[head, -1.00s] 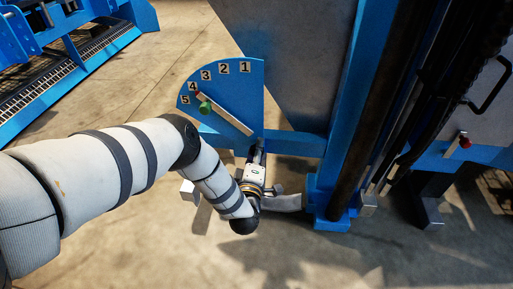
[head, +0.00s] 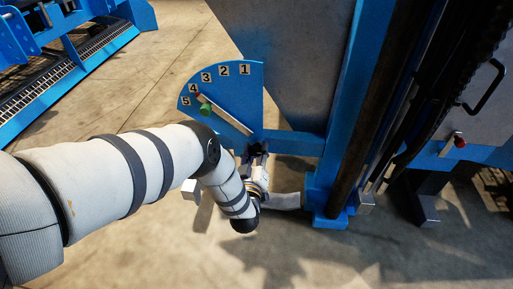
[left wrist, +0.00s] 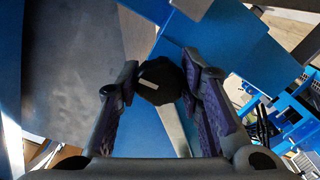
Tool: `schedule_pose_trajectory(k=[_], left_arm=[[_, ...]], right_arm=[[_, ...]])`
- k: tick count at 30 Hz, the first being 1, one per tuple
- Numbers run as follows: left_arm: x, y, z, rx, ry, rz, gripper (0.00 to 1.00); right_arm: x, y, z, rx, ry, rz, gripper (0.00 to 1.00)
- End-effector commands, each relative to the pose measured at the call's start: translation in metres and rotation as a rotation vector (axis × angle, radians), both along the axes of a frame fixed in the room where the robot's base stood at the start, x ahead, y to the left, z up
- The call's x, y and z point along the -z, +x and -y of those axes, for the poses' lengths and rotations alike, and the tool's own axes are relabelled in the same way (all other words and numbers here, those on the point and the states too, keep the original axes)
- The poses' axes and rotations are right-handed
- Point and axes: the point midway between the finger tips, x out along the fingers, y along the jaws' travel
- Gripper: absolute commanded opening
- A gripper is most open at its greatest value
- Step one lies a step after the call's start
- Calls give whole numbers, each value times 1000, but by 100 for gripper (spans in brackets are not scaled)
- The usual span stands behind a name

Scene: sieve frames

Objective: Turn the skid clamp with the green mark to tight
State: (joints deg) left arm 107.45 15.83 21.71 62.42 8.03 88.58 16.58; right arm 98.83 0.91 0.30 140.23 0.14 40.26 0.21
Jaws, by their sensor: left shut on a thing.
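A black faceted knob (left wrist: 160,82) with a pale bar mark sits between the fingers of my left gripper (left wrist: 161,80) in the left wrist view. The gripper is shut on it. In the head view my left gripper (head: 257,150) is at the lower edge of the blue quadrant plate, and the knob is hard to make out there. A green cylinder (head: 205,109) stands on the plate beside a pale pointer bar with a red end. I see no green mark on the held knob. My right gripper is not in view.
The blue quadrant plate (head: 232,92) carries numbers 1 to 5. A blue upright (head: 345,110) and a dark column stand right of my gripper. A red knob (head: 460,142) is at far right. A blue frame with grating (head: 85,55) lies at upper left. Concrete floor is open below.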

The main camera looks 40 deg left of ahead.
Motion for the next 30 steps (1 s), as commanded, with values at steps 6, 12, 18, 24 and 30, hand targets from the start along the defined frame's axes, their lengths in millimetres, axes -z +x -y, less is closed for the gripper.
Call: schedule_pose_trajectory(k=[6, 12, 18, 24, 30], left_arm=[[0, -1, 0, -1, 49, -31, 6], [0, -1, 0, -1, 64, -40, 6], [0, -1, 0, -1, 64, -40, 6], [1, -1, 0, 0, 62, -40, 49], [0, 0, 0, -1, 63, -39, 55]], right_arm=[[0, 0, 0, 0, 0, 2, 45], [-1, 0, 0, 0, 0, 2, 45], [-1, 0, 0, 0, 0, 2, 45], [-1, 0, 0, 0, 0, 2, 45], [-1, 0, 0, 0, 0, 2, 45]])
